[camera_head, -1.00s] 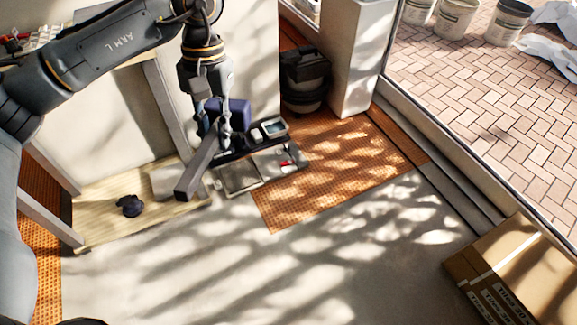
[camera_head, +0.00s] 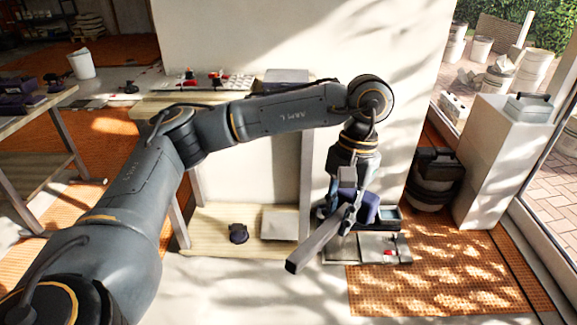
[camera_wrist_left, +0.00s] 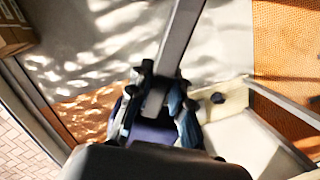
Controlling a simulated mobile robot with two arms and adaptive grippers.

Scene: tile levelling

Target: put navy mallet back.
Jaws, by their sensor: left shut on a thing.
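My left gripper (camera_head: 344,207) is shut on the navy mallet. The mallet's navy head (camera_head: 369,208) is at the gripper, and its grey handle (camera_head: 313,245) slants down to the left. In the left wrist view my gripper (camera_wrist_left: 156,106) is around the mallet near its head. The handle (camera_wrist_left: 180,35) points away, and the navy head (camera_wrist_left: 150,134) is partly hidden. My right gripper is not in view.
A low wooden shelf (camera_head: 205,222) holds a dark suction-cup-like tool (camera_head: 238,233) and a pale tile (camera_head: 279,225). The orange mat (camera_head: 440,285) in front is clear.

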